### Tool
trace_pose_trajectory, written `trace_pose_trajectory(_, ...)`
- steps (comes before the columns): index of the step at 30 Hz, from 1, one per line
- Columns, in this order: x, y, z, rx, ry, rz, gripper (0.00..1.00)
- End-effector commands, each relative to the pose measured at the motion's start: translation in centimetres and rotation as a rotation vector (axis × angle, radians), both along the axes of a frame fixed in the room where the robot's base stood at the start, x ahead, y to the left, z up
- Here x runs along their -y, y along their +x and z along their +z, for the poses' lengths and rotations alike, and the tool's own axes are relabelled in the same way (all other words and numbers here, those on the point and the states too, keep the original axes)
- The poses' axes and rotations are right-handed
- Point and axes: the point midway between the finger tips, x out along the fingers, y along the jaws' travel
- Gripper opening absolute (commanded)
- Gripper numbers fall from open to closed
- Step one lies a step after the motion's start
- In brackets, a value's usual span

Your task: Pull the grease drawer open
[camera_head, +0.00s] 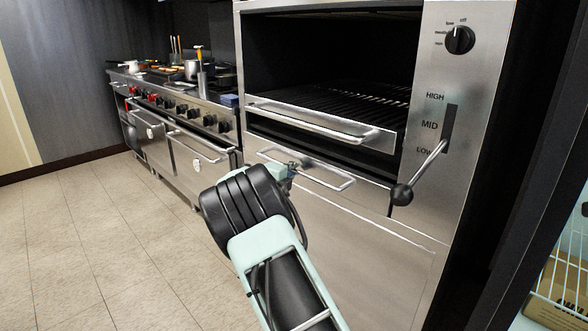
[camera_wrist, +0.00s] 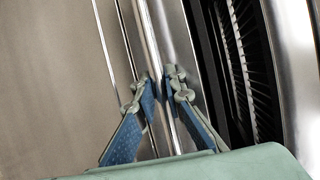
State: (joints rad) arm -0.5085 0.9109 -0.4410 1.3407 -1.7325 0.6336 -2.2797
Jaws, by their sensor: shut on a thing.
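The grease drawer (camera_head: 371,193) is a low steel front under the broiler's grill rack, with a bar handle (camera_head: 335,188) across it. My gripper (camera_head: 292,168) is at the left part of this handle. In the wrist view, my gripper's two blue-padded fingers (camera_wrist: 161,80) sit on either side of the bright handle bar (camera_wrist: 148,38) and are shut on it. I cannot tell whether the drawer stands slightly out.
The grill rack's own handle (camera_head: 325,130) is just above. A lever with a black knob (camera_head: 402,194) juts out at the right. A range (camera_head: 180,130) stands behind at the left. The tiled floor (camera_head: 90,240) at left is clear. A wire shelf (camera_head: 565,275) is at right.

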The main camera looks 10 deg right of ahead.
Motion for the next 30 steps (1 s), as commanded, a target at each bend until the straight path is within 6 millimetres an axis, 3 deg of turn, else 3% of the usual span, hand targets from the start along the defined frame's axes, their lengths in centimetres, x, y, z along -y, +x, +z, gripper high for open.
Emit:
trace_pose_trajectory(8, -5.3, -3.7, 0.6, -0.007, -0.001, 0.005, 0.0)
trace_pose_trajectory(24, -19.6, -14.3, 0.5, -0.004, -0.002, 0.003, 0.0)
trace_pose_trajectory(30, -23.2, -17.0, 0.2, -0.002, 0.0, 0.0, 0.0)
